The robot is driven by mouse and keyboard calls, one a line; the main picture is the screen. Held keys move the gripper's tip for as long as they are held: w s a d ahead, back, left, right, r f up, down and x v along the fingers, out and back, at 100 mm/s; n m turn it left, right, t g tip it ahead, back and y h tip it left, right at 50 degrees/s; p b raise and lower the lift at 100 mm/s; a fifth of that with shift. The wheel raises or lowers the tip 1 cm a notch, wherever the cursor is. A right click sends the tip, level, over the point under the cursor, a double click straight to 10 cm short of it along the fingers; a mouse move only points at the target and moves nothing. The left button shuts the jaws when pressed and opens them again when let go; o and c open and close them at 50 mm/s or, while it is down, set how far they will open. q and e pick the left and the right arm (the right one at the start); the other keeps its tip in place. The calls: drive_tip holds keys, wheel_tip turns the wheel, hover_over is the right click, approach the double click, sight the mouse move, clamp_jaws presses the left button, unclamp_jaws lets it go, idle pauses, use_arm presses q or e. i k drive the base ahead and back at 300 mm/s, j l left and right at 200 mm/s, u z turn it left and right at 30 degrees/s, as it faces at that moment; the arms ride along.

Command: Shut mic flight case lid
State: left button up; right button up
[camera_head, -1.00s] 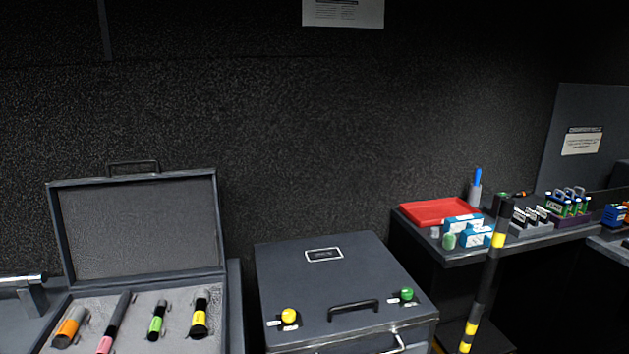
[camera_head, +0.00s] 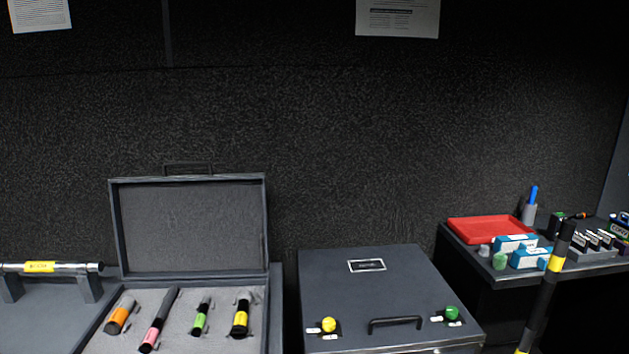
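The mic flight case (camera_head: 275,310) stands at the lower left of the head view, with its grey foam-lined lid (camera_head: 191,228) standing open and upright at the back. A handle (camera_head: 188,168) sits on the lid's top edge. Several microphones with coloured bands lie in the foam: orange (camera_head: 120,315), pink (camera_head: 158,322), green (camera_head: 201,317) and yellow (camera_head: 241,314). The case's front edge is cut off by the bottom of the picture. Neither of my grippers is in view.
A closed dark case (camera_head: 385,285) with a handle, a yellow knob and a green knob stands right of the open case. A rail with a yellow label (camera_head: 40,267) is at left. A black-and-yellow pole (camera_head: 548,285) stands before the right table with a red tray (camera_head: 490,229).

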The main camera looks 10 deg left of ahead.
sight(210, 225)
drive_tip(key=j+z, duration=0.1)
drive_tip(key=j, duration=0.65)
drive_tip(key=i+j, duration=0.1)
drive_tip(key=j, duration=0.7)
drive_tip(key=z, duration=0.05)
